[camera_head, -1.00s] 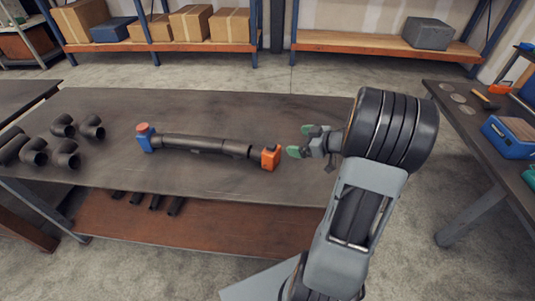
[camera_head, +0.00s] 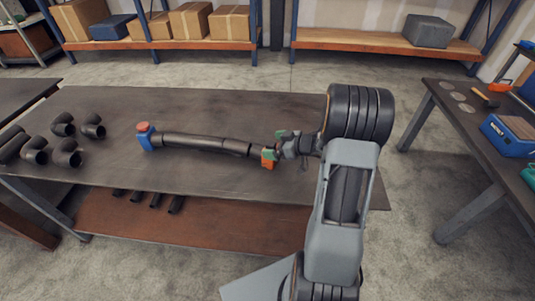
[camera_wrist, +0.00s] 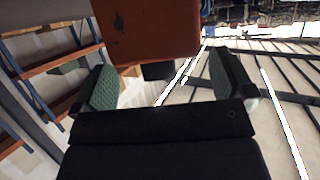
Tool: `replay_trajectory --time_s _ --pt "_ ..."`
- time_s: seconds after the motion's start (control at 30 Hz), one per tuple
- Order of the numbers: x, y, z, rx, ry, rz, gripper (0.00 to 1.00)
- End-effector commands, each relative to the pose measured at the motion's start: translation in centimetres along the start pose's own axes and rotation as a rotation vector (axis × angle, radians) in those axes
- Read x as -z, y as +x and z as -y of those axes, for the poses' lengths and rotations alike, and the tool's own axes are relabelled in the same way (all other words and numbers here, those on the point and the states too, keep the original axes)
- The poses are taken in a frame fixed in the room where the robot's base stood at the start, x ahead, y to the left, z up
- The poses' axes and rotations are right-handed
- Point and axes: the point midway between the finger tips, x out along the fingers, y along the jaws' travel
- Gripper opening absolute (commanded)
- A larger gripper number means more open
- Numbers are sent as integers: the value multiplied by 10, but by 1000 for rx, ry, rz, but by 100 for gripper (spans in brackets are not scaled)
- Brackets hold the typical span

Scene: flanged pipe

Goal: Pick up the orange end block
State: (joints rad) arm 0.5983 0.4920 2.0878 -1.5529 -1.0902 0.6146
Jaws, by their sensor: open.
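The orange end block (camera_head: 268,163) sits at the right end of the dark pipe (camera_head: 200,143) on the table. My gripper (camera_head: 274,144) is at the block, with its green fingertips close to it and partly covering it in the head view. In the wrist view the orange block (camera_wrist: 155,30) is large at the top, and the open green-padded fingers (camera_wrist: 163,85) lie to its left and right. I cannot tell whether either finger touches it. A blue block with a red top (camera_head: 145,135) is at the pipe's left end.
The dark table (camera_head: 180,105) bears several black pipe elbows (camera_head: 66,150) at the left. Its back middle is clear. A side table (camera_head: 440,150) with a blue case (camera_head: 510,135) stands to the right, across a gap.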

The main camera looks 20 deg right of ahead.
Motion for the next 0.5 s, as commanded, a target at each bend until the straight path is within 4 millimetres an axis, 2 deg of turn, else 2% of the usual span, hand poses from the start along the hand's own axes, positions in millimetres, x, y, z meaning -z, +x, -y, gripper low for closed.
replay_trajectory --time_s 0.2,0.5 --pt "0 26 1 2 0 0 100" --pt "0 31 0 0 -1 0 100"
